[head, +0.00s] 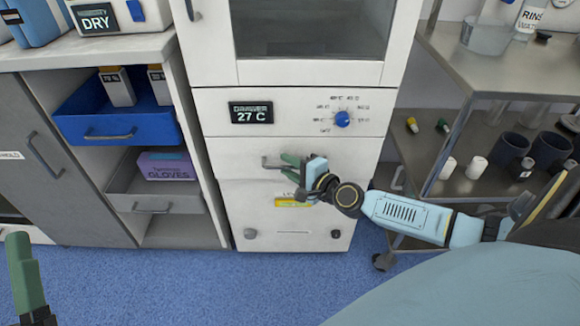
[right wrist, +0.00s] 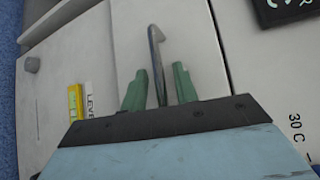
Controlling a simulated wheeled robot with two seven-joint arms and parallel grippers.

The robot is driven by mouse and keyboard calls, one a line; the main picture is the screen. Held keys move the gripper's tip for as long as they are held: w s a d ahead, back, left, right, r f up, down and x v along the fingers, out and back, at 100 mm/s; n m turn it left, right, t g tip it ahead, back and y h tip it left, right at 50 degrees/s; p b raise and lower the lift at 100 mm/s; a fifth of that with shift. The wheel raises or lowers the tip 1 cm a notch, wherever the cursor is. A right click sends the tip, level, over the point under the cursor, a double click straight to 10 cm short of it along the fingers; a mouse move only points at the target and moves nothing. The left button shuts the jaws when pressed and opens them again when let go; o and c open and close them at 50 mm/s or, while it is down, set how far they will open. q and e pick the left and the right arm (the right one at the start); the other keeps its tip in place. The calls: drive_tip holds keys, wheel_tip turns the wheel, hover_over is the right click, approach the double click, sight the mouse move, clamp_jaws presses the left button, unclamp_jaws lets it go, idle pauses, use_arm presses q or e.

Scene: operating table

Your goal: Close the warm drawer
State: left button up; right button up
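The warm drawer (head: 235,155) is the white front below the "DRAWER 27 C" display (head: 251,112) in the head view. It looks about flush with the cabinet, but I cannot tell whether a small gap remains. Its metal bar handle shows in the right wrist view (right wrist: 157,62). My right gripper (head: 291,165) is at the handle. Its green fingers, also in the right wrist view (right wrist: 158,88), are apart, one on each side of the bar, with space between. My left gripper (head: 24,275) is at the lower left, far from the drawer; its opening is unclear.
A temperature knob (head: 342,119) sits above the drawer. A blue bin (head: 115,128) and a grey bin (head: 160,195) with a gloves box (head: 166,166) are to the left. A metal cart (head: 490,65) with bottles and cups stands close on the right. Blue floor lies in front.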

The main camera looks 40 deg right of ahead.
drive_tip(key=shift+w+r, duration=0.1)
drive_tip(key=shift+r, duration=0.15)
drive_tip(key=shift+s+d, duration=0.15)
drive_tip(key=shift+s, duration=0.35)
use_arm(q)
drive_tip(key=shift+w+f+g+y+p, duration=0.15)
drive_tip(key=shift+w+f+g+p, duration=0.2)
drive_tip(key=shift+f+g, duration=0.35)
drive_tip(key=shift+w+f+g+y+p, duration=0.2)
drive_tip(key=shift+w+f+g+p, duration=0.1)
drive_tip(key=shift+f+g, duration=0.4)
drive_tip(key=shift+w+f+g+y+p, duration=0.15)
drive_tip(key=shift+w+f+g+p, duration=0.2)
drive_tip(key=shift+f+g, duration=0.35)
use_arm(e)
drive_tip(key=v, duration=1.2)
drive_tip(key=shift+s, duration=0.25)
use_arm(q)
drive_tip(key=shift+f, duration=0.1)
use_arm(e)
drive_tip(key=shift+f, duration=0.1)
